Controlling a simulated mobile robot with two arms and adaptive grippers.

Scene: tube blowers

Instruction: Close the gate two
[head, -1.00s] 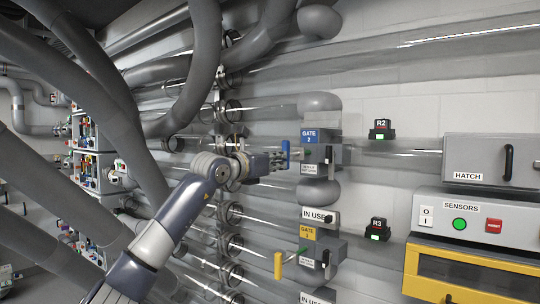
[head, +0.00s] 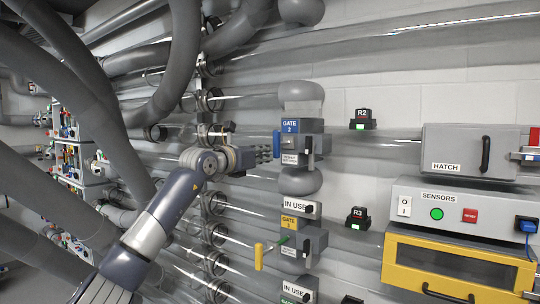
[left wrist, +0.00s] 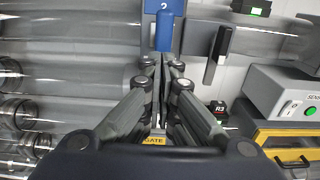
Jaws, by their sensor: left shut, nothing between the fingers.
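The gate 2 box (head: 308,145), grey with a blue "GATE 2" label, is on the pipe wall in the middle of the head view. Its upright blue handle (head: 276,143) is close against the box's left side. My left gripper (head: 267,153) is shut and empty, with its fingertips just left of the blue handle. In the left wrist view the shut fingertips (left wrist: 165,62) point at the lower end of the blue handle (left wrist: 164,30); I cannot tell if they touch. My right gripper is not in view.
A black lever (head: 310,150) is on the gate 2 box's front. To the right are the hatch (head: 466,150), the sensors panel (head: 455,205) and a yellow-framed box (head: 388,262).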

